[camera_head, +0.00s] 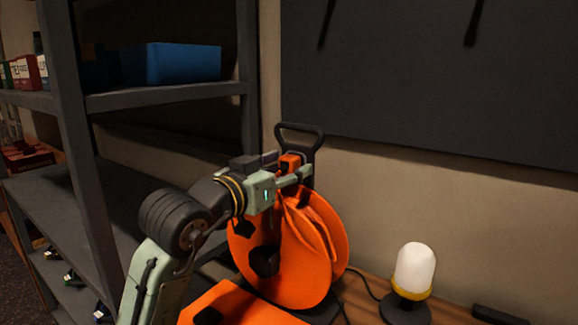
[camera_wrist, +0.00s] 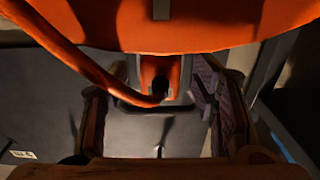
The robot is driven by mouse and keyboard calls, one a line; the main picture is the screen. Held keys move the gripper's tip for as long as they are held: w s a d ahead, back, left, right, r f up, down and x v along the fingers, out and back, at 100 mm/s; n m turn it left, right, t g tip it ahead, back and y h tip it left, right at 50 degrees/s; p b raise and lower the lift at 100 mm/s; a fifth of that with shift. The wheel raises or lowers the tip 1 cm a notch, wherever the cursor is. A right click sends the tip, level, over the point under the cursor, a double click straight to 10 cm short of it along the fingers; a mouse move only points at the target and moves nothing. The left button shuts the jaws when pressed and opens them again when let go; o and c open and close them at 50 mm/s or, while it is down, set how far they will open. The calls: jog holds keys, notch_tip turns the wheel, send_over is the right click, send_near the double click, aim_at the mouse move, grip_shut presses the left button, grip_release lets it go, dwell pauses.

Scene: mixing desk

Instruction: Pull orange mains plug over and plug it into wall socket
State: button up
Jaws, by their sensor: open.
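The orange mains plug (camera_head: 290,162) sits at the top of the orange cable reel (camera_head: 335,232), just below its black handle. My gripper (camera_head: 293,177) is at the top of the reel, right by the plug. In the wrist view the plug (camera_wrist: 158,72) lies between my two open fingers (camera_wrist: 158,98), with a visible gap on each side. Its orange cable curves down from the upper left to it. The reel's orange disc fills the top of the wrist view. I cannot make out a wall socket in either view.
A dark metal shelf (camera_head: 80,160) with a blue bin (camera_head: 170,63) stands at the left. A white and yellow lamp (camera_head: 413,270) stands right of the reel on the wooden desk (camera_head: 455,309). An orange flat surface (camera_head: 240,305) lies in front of the reel. A dark panel (camera_head: 430,75) covers the wall.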

aim_at(285, 169)
jog(key=shift+c, duration=0.3)
grip_shut()
dwell(0.4)
jog(key=shift+v, duration=2.95)
